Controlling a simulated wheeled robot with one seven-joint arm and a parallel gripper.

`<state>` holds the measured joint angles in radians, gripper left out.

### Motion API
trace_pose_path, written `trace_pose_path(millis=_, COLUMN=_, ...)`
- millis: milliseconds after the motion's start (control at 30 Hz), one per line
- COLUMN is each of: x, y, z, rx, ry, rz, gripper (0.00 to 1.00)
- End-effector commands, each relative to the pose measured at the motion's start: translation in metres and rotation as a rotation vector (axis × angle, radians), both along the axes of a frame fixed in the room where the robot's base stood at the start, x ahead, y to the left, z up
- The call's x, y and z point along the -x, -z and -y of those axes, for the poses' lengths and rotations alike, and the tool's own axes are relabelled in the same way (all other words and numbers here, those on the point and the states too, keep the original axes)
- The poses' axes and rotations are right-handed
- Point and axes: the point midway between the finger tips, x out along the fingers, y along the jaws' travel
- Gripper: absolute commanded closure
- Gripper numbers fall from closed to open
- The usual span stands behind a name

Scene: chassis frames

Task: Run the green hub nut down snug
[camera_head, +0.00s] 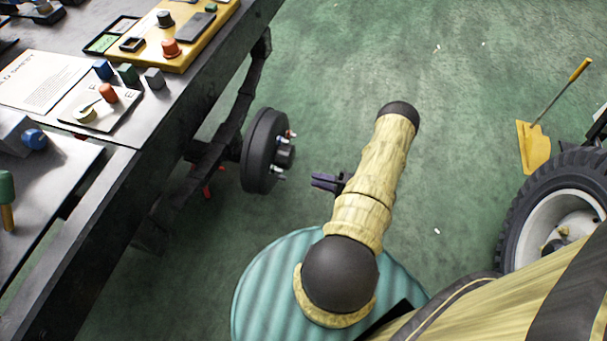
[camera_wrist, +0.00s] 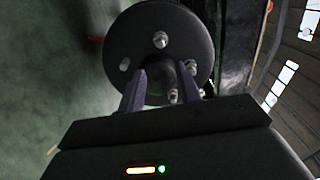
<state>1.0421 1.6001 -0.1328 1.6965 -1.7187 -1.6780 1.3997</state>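The dark round wheel hub (camera_head: 258,150) is mounted on the side of the chassis frame, with pale studs or nuts around its face. It also shows in the wrist view (camera_wrist: 145,25), where a silvery nut (camera_wrist: 160,40) sits near the top of the face and another (camera_wrist: 173,96) low, beside the right finger. I cannot make out a green nut on the hub; colours are dim there. My gripper (camera_head: 322,182) points at the hub face with a gap between. In the wrist view my gripper (camera_wrist: 160,84) has its two fingers apart, with nothing seen held between them.
A metal bench at left holds a yellow tray (camera_head: 178,58), a printed sheet (camera_head: 40,80) and small coloured knobs, including a green one (camera_head: 127,74).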

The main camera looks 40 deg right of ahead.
Motion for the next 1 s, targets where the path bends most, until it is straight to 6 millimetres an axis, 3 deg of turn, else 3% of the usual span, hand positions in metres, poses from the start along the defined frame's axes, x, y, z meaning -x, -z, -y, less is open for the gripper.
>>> trace_pose_path(millis=100, x=0.018, y=-0.001, z=0.014, rx=0.001, ry=0.002, rz=-0.001, gripper=0.66)
trace_pose_path(millis=300, x=0.033, y=0.000, z=0.026, rx=0.000, ry=0.000, rz=-0.001, gripper=0.66)
trace_pose_path(millis=1000, x=0.027, y=-0.002, z=0.028, rx=0.032, ry=0.001, rz=-0.003, gripper=0.66)
